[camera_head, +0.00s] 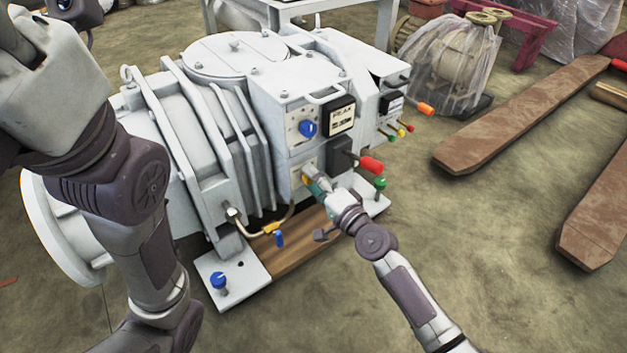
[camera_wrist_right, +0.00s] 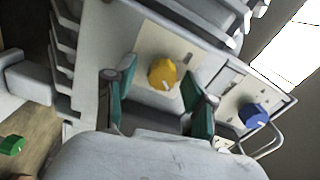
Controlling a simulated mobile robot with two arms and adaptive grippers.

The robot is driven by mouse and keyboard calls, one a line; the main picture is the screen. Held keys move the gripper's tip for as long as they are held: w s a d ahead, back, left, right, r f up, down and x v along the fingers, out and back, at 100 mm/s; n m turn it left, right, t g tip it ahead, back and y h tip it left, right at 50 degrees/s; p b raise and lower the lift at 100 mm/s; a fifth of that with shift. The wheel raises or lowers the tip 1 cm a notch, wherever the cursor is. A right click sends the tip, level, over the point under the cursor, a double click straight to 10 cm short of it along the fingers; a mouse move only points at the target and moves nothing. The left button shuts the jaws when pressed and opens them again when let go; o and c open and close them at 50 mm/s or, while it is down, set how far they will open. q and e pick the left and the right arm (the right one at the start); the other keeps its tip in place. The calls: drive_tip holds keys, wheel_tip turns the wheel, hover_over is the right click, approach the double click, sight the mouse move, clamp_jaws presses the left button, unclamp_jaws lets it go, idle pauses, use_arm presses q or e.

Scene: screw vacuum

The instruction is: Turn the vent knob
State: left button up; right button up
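A yellow knob (camera_wrist_right: 162,74) sits on a pale plate on the white vacuum machine (camera_head: 235,100). It also shows in the head view (camera_head: 305,179), partly hidden by my right gripper. I cannot tell from any label which knob is the vent knob. My right gripper (camera_wrist_right: 160,98) is open, its teal-padded fingers apart on either side of the yellow knob. Whether they touch it is not clear. In the head view my right gripper (camera_head: 316,184) is at the machine's front panel. A blue knob (camera_head: 308,128) is on the panel above. My left gripper is not clearly visible.
A red-handled lever (camera_head: 371,165) and a green knob (camera_head: 380,182) stick out close to my right gripper.

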drive_tip(key=v, duration=1.2)
drive_tip(key=shift+r, duration=0.1)
